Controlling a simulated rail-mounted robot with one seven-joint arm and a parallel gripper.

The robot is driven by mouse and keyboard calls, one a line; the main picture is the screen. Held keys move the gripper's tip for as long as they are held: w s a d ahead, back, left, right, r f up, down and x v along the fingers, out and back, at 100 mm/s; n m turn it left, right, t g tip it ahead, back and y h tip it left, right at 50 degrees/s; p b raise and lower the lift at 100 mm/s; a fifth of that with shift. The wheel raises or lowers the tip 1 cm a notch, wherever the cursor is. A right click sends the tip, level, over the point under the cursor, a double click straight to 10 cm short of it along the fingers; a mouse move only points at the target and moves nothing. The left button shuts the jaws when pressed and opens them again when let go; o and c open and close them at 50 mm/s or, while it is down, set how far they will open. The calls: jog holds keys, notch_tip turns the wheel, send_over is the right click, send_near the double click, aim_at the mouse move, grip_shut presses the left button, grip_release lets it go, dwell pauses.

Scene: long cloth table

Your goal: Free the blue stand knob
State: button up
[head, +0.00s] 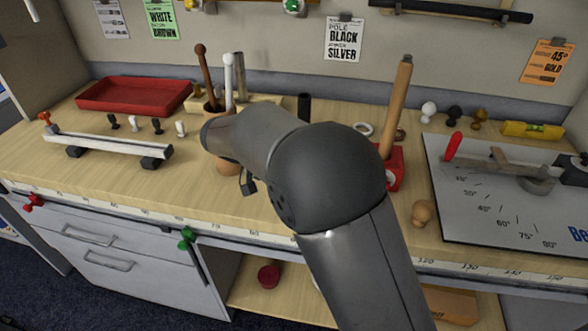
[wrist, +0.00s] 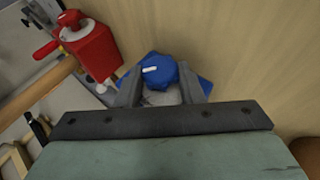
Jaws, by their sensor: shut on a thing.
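The blue stand knob (wrist: 157,70) shows in the wrist view as a round blue cap with a short white mark on top. It sits on the blue stand (wrist: 206,86), of which only edges show around my fingers. My gripper (wrist: 163,84) points down over it, one finger on each side, and is shut on the knob. A grey part shows just below the knob between the fingers. In the head view my arm hides the knob, the blue stand and my gripper.
A red stand (head: 395,170) holding a wooden pole (head: 397,105) is close by; it also shows in the wrist view (wrist: 90,48). A red tray (head: 133,94) is at left, an angle board (head: 510,195) at right.

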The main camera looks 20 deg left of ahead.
jog(key=h, duration=0.2)
jog(key=n+t+h, duration=0.1)
jog(key=h, duration=0.1)
jog(key=shift+a+f, duration=0.25)
jog(key=shift+f, duration=0.1)
jog(key=shift+h, duration=0.3)
jog(key=o, duration=1)
jog(key=shift+f, duration=0.1)
